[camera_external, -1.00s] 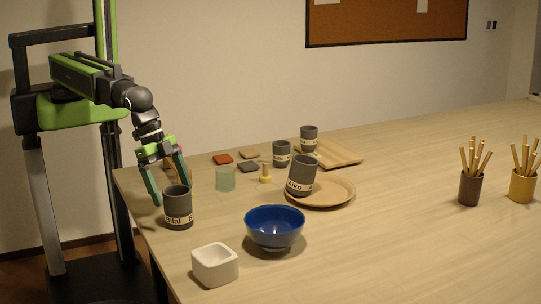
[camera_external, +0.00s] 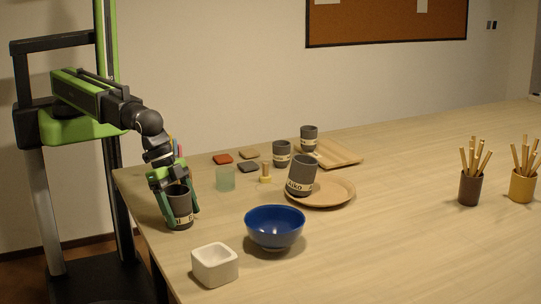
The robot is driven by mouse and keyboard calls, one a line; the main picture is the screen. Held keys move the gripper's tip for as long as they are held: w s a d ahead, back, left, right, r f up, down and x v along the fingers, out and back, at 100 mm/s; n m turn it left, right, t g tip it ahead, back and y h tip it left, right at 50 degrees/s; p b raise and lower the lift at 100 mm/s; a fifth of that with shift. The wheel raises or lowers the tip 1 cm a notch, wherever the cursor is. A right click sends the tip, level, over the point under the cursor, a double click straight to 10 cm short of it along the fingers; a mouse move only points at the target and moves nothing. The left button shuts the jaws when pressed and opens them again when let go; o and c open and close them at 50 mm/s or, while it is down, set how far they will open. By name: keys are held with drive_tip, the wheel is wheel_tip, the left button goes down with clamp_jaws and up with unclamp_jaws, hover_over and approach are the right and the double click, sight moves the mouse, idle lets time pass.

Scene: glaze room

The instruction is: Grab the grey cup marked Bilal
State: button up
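The grey cup marked Bilal (camera_external: 180,206) stands upright near the table's left edge, its cream label partly covered by my fingers. My gripper (camera_external: 181,213) is low around this cup, one green finger on its left side and one on its right. The fingers look close to the cup's wall, but I cannot tell whether they press on it. Another grey cup, with a label reading Kiko or Aiko (camera_external: 302,176), stands tilted on a round wooden plate (camera_external: 335,201). Two more grey cups (camera_external: 282,154) (camera_external: 309,139) stand farther back; their labels are too small to read.
A blue bowl (camera_external: 274,228) and a white square dish (camera_external: 215,265) are in front. A pale green glass (camera_external: 225,178), small tiles (camera_external: 222,159) and a wooden tray (camera_external: 340,155) lie behind. Brush holders (camera_external: 470,188) (camera_external: 522,186) stand at right. The table's centre right is clear.

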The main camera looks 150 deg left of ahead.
drive_tip(key=c, duration=1.2)
